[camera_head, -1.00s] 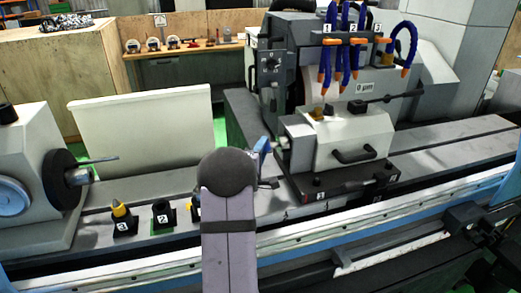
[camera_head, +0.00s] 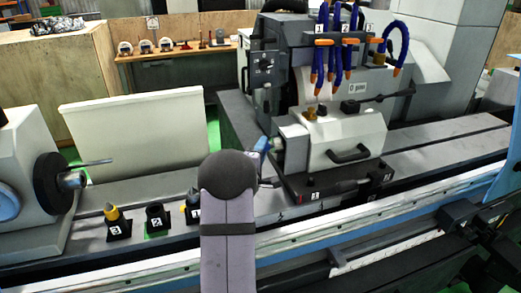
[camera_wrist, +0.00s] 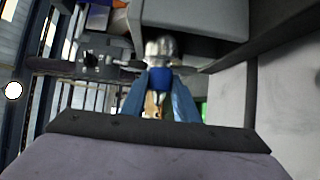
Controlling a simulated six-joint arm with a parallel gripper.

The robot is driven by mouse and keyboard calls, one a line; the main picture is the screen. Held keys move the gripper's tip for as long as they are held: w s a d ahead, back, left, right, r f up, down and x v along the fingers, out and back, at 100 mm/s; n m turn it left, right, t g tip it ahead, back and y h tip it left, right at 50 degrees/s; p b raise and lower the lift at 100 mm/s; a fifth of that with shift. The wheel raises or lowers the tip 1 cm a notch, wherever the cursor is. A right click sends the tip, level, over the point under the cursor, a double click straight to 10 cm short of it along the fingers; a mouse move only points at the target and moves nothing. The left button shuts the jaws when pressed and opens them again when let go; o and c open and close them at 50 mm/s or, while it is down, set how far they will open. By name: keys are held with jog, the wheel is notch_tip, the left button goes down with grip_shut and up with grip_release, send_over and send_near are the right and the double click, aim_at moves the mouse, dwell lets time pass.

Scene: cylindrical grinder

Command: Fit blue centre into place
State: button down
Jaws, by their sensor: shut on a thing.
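My gripper (camera_wrist: 160,105) is shut on the blue centre (camera_wrist: 160,78), whose blue band shows between the two blue-grey fingers in the wrist view. Straight ahead of the blue centre is a rounded silver metal part (camera_wrist: 160,48) on the tailstock; I cannot tell whether they touch. In the head view, my gripper (camera_head: 262,146) is mostly behind my own arm, close to the left face of the tailstock (camera_head: 345,138). The blue centre cannot be made out clearly there.
Black holders stand on the bed at the left: holder 3 (camera_head: 118,230) with a yellow-banded centre, holder 2 (camera_head: 155,222), and one partly hidden by my arm (camera_head: 192,210). The workhead (camera_head: 48,185) is at far left. Blue hoses (camera_head: 331,40) hang above the tailstock.

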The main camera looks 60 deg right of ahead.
jog(key=shift+s+d+r, duration=0.15)
jog(key=shift+s+d, duration=0.2)
jog(key=shift+s, duration=0.05)
jog(key=c, duration=1.3)
grip_release()
jog(key=shift+s+f, duration=0.1)
jog(key=shift+f, duration=0.2)
jog(key=b+v, duration=0.3)
jog(key=v, duration=0.4)
jog(key=shift+r, duration=0.15)
jog(key=shift+a, duration=0.15)
